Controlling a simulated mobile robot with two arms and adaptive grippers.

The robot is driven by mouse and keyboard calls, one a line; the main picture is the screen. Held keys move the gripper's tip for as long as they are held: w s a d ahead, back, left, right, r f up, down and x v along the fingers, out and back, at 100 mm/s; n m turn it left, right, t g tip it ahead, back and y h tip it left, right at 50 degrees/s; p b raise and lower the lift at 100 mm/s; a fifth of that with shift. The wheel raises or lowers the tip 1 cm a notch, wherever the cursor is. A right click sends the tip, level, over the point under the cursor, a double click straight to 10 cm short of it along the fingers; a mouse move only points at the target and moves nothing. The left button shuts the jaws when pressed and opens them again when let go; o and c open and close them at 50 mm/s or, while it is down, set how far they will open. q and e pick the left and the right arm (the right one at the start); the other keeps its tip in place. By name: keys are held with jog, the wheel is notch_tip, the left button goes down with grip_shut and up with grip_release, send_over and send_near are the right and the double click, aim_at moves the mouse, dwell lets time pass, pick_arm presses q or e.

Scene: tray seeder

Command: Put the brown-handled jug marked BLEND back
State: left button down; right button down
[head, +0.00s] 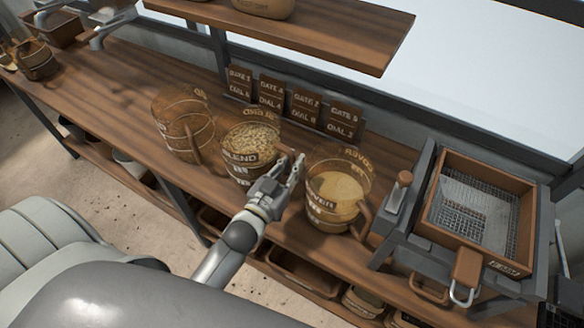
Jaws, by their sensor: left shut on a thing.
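The jug marked BLEND (240,168) is a clear tub full of mixed pale and dark grains. It is upright in the middle of the wooden bench, its brown handle (287,153) toward the right. My left gripper (291,172) is at that handle, on the jug's right side, shut on it; the fingers hide part of the handle. I cannot tell whether the jug's base touches the bench. My right gripper is not in view.
A brown-filled jug (186,130) stands left of BLEND, and a COVER jug (338,190) with pale fill stands close on the right. GATE and DIAL cards (304,106) stand behind. A seeder with a mesh tray (434,208) is at right.

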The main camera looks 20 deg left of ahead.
pick_arm(q)
jog(key=shift+w+f, duration=0.1)
jog(key=shift+f, duration=0.75)
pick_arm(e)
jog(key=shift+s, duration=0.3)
pick_arm(q)
jog(key=shift+f, duration=0.15)
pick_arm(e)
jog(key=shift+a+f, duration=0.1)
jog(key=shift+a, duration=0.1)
pick_arm(q)
jog(key=c, duration=1.5)
grip_release()
jog(key=shift+f, duration=0.1)
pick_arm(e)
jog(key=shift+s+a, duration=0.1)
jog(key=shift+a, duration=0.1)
pick_arm(q)
jog(key=shift+o, duration=0.2)
jog(key=shift+s, duration=0.2)
